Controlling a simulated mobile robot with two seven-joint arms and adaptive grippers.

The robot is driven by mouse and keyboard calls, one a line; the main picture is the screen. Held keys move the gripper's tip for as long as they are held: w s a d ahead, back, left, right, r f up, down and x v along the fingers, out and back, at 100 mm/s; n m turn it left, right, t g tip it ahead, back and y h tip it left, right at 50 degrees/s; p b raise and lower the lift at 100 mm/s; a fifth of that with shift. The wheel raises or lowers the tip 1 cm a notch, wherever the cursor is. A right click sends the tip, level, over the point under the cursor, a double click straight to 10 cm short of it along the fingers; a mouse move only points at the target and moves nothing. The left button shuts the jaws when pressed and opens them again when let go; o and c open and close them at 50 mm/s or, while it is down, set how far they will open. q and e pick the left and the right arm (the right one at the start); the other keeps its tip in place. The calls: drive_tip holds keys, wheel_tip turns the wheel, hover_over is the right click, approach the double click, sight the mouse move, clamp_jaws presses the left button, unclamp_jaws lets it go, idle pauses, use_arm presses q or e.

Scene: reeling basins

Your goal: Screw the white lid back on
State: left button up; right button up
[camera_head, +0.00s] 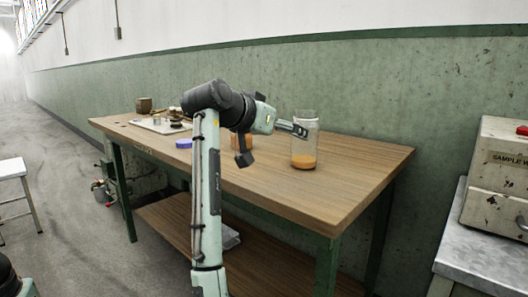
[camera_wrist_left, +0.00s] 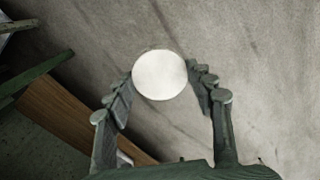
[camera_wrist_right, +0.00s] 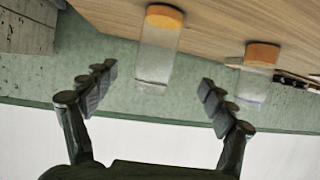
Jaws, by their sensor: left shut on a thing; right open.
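A clear jar with orange contents (camera_head: 303,160) stands upright on the wooden table, with no lid seen on its mouth. My right gripper (camera_head: 296,130) is open beside its upper part. In the right wrist view the jar (camera_wrist_right: 160,45) appears upside down, ahead of and between the open fingers (camera_wrist_right: 158,75); I cannot tell whether they touch it. In the left wrist view my left gripper (camera_wrist_left: 160,84) is shut on a round white lid (camera_wrist_left: 160,75), held over the floor, away from the table. The left gripper is not seen in the head view.
A second jar with orange contents (camera_wrist_right: 260,58) stands near the first, mostly hidden by my arm in the head view. A purple lid (camera_head: 184,143), a pale tray (camera_head: 150,126) and a brown pot (camera_head: 144,105) are farther left. The table's right end (camera_head: 365,160) is clear.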

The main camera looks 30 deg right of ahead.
drive_tip(key=x, duration=0.7)
drive_tip(key=shift+r, duration=0.1)
drive_tip(key=x, duration=0.5)
drive_tip(key=shift+s+d+r, duration=0.1)
drive_tip(key=shift+d+r, duration=0.2)
drive_tip(key=shift+d, duration=0.1)
drive_tip(key=c, duration=1.5)
drive_tip(key=shift+o, duration=0.2)
drive_tip(key=shift+r, duration=0.25)
